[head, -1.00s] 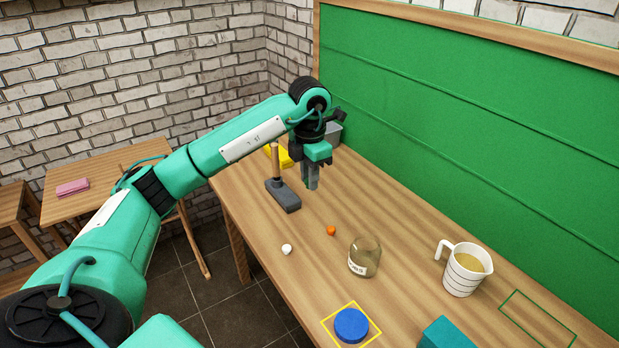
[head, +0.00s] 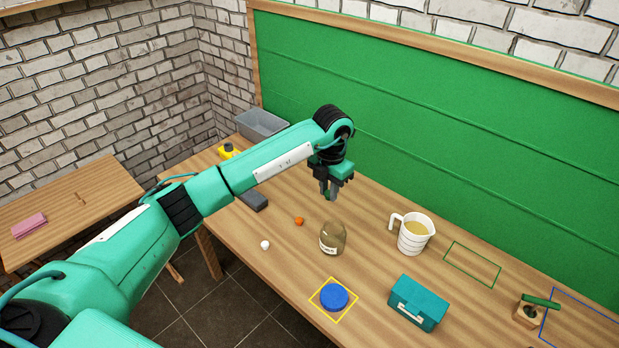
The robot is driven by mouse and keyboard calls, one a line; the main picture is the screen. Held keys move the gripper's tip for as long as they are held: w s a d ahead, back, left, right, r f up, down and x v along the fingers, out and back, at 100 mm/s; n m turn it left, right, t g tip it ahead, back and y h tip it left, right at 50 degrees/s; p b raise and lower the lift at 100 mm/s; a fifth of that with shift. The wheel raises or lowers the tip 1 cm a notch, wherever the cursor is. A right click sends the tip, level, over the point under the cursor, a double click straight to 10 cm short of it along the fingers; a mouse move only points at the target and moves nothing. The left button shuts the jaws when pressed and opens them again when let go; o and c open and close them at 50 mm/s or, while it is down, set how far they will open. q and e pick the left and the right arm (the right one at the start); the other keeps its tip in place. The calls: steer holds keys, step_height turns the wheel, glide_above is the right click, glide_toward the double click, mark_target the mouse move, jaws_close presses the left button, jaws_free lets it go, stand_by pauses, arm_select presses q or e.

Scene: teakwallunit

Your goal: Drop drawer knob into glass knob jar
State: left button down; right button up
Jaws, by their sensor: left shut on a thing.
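The glass knob jar (head: 332,239) stands upright and open on the wooden workbench, with a pale label on its front. My left gripper (head: 330,194) points down above the bench, above and behind the jar in the head view, apart from it. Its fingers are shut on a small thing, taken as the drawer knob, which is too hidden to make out. A small white ball-like piece (head: 265,244) and a small orange piece (head: 299,221) lie on the bench left of the jar. My right gripper is out of view.
A measuring jug (head: 414,236) stands right of the jar. A blue disc (head: 334,296) lies in a yellow outline in front. A teal box (head: 417,303), a wooden block (head: 529,312) and a grey bin (head: 261,124) are also on the bench.

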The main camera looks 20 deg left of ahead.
arm_select(q)
steer(key=shift+d+f, duration=0.2)
steer(key=shift+f, duration=0.1)
step_height(320, 180, down, 6)
steer(key=b, duration=0.2)
steer(key=shift+r+b, duration=0.25)
steer(key=shift+b, duration=0.15)
steer(key=c, duration=1.2)
jaws_free()
step_height(320, 180, up, 13)
steer(key=b, duration=0.3)
steer(key=shift+w+f, duration=0.1)
steer(key=shift+f, duration=0.1)
steer(key=shift+r+b, duration=0.3)
steer(key=shift+r, duration=0.3)
